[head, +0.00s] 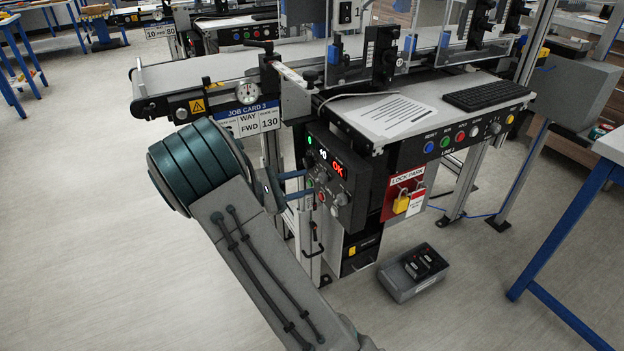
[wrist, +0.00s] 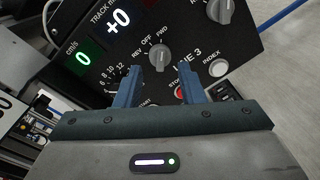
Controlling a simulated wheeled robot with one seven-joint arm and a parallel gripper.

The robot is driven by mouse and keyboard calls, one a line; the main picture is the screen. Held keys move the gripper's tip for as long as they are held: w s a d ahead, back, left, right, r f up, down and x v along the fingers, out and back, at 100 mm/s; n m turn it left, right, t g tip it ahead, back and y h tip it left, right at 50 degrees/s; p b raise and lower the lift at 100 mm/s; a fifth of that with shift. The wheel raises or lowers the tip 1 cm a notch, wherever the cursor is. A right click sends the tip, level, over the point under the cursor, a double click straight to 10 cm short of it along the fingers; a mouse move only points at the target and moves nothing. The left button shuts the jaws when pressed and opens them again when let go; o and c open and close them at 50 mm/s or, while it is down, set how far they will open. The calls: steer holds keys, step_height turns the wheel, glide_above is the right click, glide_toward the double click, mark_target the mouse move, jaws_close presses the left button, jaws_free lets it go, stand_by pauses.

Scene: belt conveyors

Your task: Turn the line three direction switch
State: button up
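The line three control panel (head: 345,195) stands at the front of the conveyor. In the wrist view the direction switch (wrist: 158,56) is a small grey knob with REV, OFF and FWD printed around it; which mark it points to is hard to tell. My gripper (wrist: 158,78) is open and empty, its blue fingers on either side of the space just below the knob in the picture. I cannot tell whether they touch the panel. In the head view my gripper (head: 294,184) reaches the panel's left side. The job card (head: 250,118) reads WAY FWD.
In the wrist view a larger grey knob (wrist: 220,12), a white INDEX button (wrist: 217,69) and a red stop button (wrist: 180,92) sit close by; the left finger partly covers a speed dial. A yellow padlock (head: 401,201) hangs right of the panel.

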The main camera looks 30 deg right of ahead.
steer(key=a+p, duration=0.1)
steer(key=a, duration=0.9)
steer(key=shift+r, duration=0.25)
